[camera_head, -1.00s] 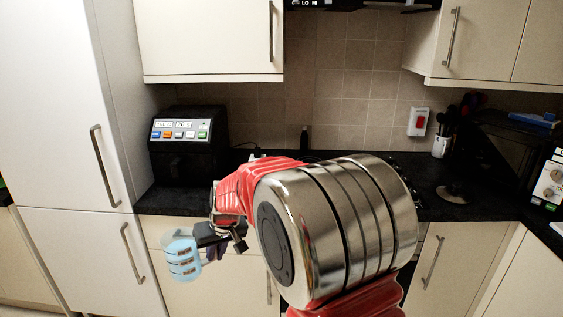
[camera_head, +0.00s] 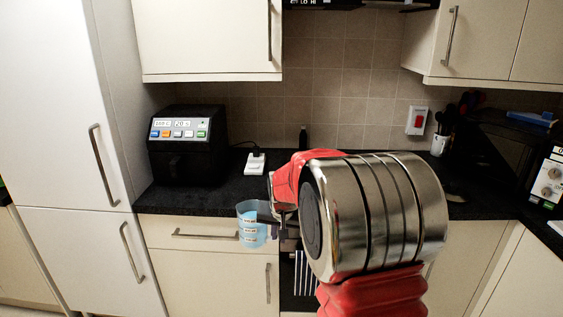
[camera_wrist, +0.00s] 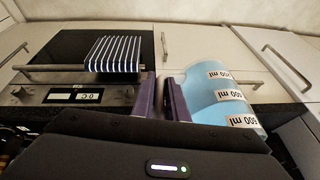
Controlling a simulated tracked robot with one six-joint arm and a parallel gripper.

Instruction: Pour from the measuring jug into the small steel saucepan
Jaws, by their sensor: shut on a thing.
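The measuring jug (camera_head: 251,232) is light blue and see-through with volume labels. It is held up in front of the drawer fronts, roughly upright. In the wrist view the jug (camera_wrist: 222,92) is at the right of the fingers, with its labels upside down. My gripper (camera_head: 283,229) is shut on the jug at its right side; the fingers also show in the wrist view (camera_wrist: 163,98). My arm covers much of the worktop in the head view. I cannot see the small steel saucepan in either view.
A black air fryer (camera_head: 187,145) and a white socket strip (camera_head: 255,164) stand on the dark worktop (camera_head: 215,198). A striped towel (camera_wrist: 114,54) hangs on the oven handle. A utensil pot (camera_head: 440,145) stands at the back right. Wall cupboards hang above.

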